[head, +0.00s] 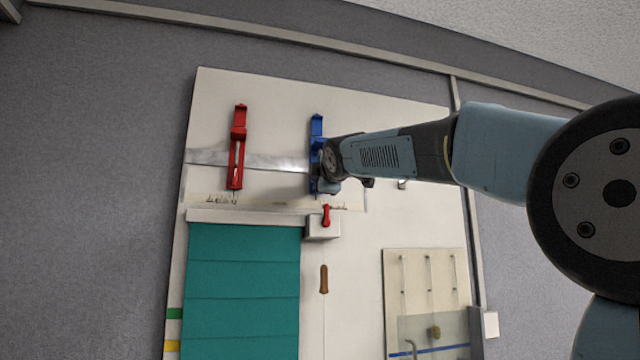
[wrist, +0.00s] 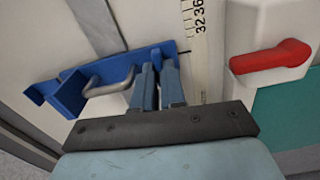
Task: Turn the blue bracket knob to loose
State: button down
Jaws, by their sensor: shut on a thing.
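The blue bracket (head: 316,128) is fixed upright on the white board, over the right end of a grey metal strip (head: 270,161). In the head view my wrist covers its lower part. In the wrist view the blue bracket (wrist: 70,92) runs across the upper left, with a bent grey metal bar (wrist: 110,82) on it. My gripper (wrist: 158,70) is at the bracket's lower end, its two fingers close together and shut on the knob. The knob itself is hidden between the fingers, so its turn position cannot be seen.
A red bracket (head: 237,150) holds the strip farther left. A red lever (head: 326,215) on a white box is just below my wrist; the lever also shows close by in the wrist view (wrist: 270,57). A printed scale (wrist: 197,20) lies between. A teal blind (head: 243,290) hangs below.

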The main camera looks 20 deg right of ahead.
jog(key=shift+w+f+n, duration=0.1)
jog(key=shift+f+n, duration=0.25)
jog(key=shift+n, duration=0.15)
jog(key=c, duration=1.2)
grip_release()
jog(key=shift+r, duration=0.15)
jog(key=shift+r, duration=0.1)
jog(key=s, duration=1.4)
jog(key=shift+a, duration=0.1)
